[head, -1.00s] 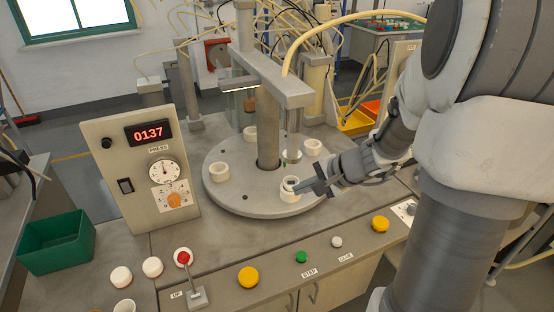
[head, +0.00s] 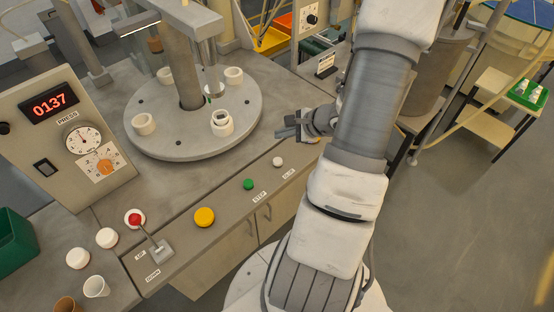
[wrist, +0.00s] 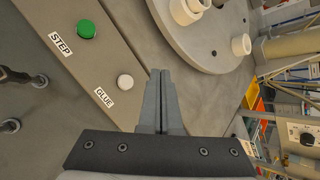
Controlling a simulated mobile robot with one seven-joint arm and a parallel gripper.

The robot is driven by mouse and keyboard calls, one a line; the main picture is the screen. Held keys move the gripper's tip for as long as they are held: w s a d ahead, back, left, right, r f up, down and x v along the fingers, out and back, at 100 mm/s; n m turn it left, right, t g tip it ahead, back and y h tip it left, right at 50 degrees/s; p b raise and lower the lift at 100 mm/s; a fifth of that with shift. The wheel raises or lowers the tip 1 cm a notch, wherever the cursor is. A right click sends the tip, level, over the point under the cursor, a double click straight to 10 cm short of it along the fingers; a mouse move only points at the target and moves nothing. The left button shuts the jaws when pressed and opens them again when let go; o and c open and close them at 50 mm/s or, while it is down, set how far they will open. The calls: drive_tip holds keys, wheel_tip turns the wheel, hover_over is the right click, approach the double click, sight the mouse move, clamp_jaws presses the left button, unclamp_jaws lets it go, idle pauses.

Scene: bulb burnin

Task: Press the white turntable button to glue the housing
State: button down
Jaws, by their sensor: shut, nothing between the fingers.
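The small white button (head: 278,161), beside the GLUE label, sits on the sloped front panel. It also shows in the wrist view (wrist: 125,81), left of the fingertips. My gripper (head: 276,126) is shut and empty, behind and above the panel, apart from the button. Its closed fingers (wrist: 161,77) point toward the turntable side in the wrist view. The turntable (head: 185,150) is a round grey plate carrying several white ring housings.
A green STEP button (head: 249,184) and a yellow button (head: 204,217) share the panel. A red-knobbed lever (head: 136,219) stands further left. The press box (head: 68,140) reads 0137. White cups (head: 96,286) and a green bin (head: 12,243) are at the left.

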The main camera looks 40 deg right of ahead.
drive_tip(key=b, duration=0.6)
hover_over(281, 162)
wheel_tip(281, 162, down, 8)
drive_tip(key=shift+d+r, duration=0.15)
drive_tip(key=shift+r, duration=0.05)
drive_tip(key=shift+f+b, duration=0.6)
drive_tip(key=shift+b, duration=0.05)
drive_tip(key=shift+f, duration=0.2)
idle(1.1)
drive_tip(key=shift+f+b, duration=0.25)
drive_tip(key=shift+b, duration=0.45)
drive_tip(key=shift+f+b, duration=0.45)
drive_tip(key=shift+b, duration=0.2)
idle(0.4)
drive_tip(key=shift+r, duration=0.1)
idle(0.3)
drive_tip(key=shift+r+p, duration=0.5)
drive_tip(key=shift+r, duration=0.3)
